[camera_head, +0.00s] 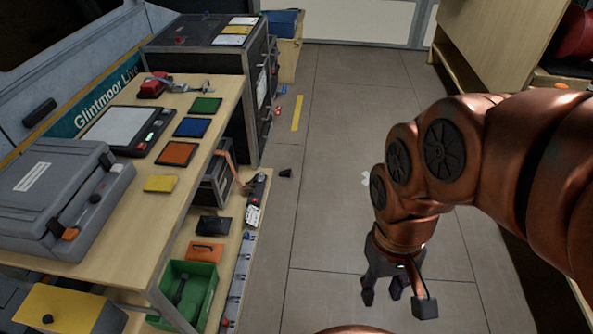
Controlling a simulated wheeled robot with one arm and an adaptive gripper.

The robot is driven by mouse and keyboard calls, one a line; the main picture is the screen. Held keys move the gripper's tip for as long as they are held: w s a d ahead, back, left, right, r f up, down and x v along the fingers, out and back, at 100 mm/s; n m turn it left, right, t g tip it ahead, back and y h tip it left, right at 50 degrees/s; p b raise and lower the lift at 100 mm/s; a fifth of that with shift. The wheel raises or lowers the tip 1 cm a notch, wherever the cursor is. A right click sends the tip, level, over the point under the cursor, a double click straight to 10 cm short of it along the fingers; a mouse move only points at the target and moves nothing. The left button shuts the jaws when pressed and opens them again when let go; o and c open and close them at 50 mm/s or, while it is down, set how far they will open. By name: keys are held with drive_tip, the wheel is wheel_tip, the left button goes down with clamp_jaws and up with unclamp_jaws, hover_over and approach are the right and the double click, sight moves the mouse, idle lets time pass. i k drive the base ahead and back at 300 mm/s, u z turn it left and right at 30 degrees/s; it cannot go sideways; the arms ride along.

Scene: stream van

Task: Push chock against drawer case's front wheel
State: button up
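My gripper (397,296) hangs over the floor at lower right, well to the right of and nearer than the wedge. Its fingers are spread and nothing is between them.
A wooden bench (125,225) runs along the left, with a low shelf holding a green bin (187,292). A yellow strip (298,113) and small red and blue pieces (280,100) lie by the case. The middle floor is mostly clear. A wooden cabinet (490,40) stands at right.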

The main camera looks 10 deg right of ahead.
sight(287, 173)
drive_tip(key=z, duration=0.45)
drive_tip(key=i, duration=1.9)
drive_tip(key=u, duration=1)
drive_tip(key=i, duration=0.8)
drive_tip(key=u, duration=0.75)
